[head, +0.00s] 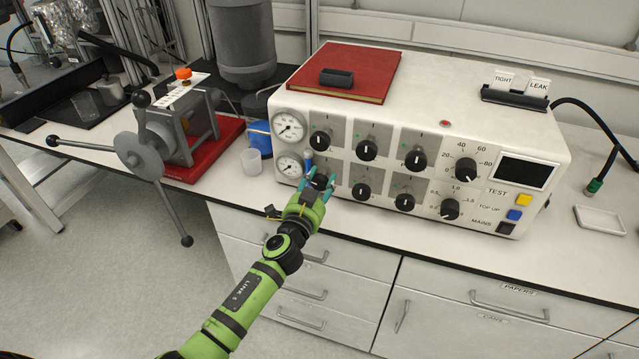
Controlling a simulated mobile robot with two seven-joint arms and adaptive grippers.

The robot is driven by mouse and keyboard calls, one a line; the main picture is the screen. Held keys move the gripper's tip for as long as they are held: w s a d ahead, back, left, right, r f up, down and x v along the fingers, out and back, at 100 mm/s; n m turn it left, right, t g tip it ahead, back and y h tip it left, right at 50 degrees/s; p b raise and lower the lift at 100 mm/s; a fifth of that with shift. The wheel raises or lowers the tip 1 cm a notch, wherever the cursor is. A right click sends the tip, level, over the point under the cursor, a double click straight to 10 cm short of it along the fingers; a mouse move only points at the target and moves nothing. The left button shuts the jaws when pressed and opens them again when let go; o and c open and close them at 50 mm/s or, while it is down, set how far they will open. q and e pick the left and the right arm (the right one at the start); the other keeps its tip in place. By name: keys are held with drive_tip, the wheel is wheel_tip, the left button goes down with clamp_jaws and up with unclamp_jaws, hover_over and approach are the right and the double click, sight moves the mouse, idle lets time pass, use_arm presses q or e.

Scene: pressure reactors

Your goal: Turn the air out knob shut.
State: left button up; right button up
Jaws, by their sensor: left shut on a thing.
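The white control box (540,130) stands on the bench with two rows of black knobs on its front. My left gripper (318,181) is at the leftmost knob (323,180) of the lower row, with its teal fingers shut around it. The fingers and hand hide part of this knob and its pointer. No label reading air out can be made out, so I cannot tell from lettering which knob that is. My right gripper is not in view.
Two round gauges (289,126) sit left of the knobs. A red book (350,65) with a black object lies on the box. A clear cup (251,161) and blue container (260,139) stand to its left. A reactor with a spoked handwheel (139,157) overhangs the bench edge.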

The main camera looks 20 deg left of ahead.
use_arm(q)
drive_tip(key=m, duration=0.4)
drive_tip(key=shift+w+d+r, duration=0.1)
drive_tip(key=shift+r, duration=0.3)
drive_tip(key=m, duration=0.3)
drive_tip(key=shift+m, duration=0.3)
drive_tip(key=m, duration=0.4)
drive_tip(key=shift+f, duration=0.1)
drive_tip(key=shift+d+f+m, duration=0.1)
drive_tip(key=shift+f+m, duration=0.05)
drive_tip(key=shift+m, duration=1.65)
drive_tip(key=o, duration=1.2)
drive_tip(key=shift+f, duration=0.1)
drive_tip(key=shift+c, duration=0.2)
drive_tip(key=shift+d, duration=0.1)
drive_tip(key=shift+f, duration=0.1)
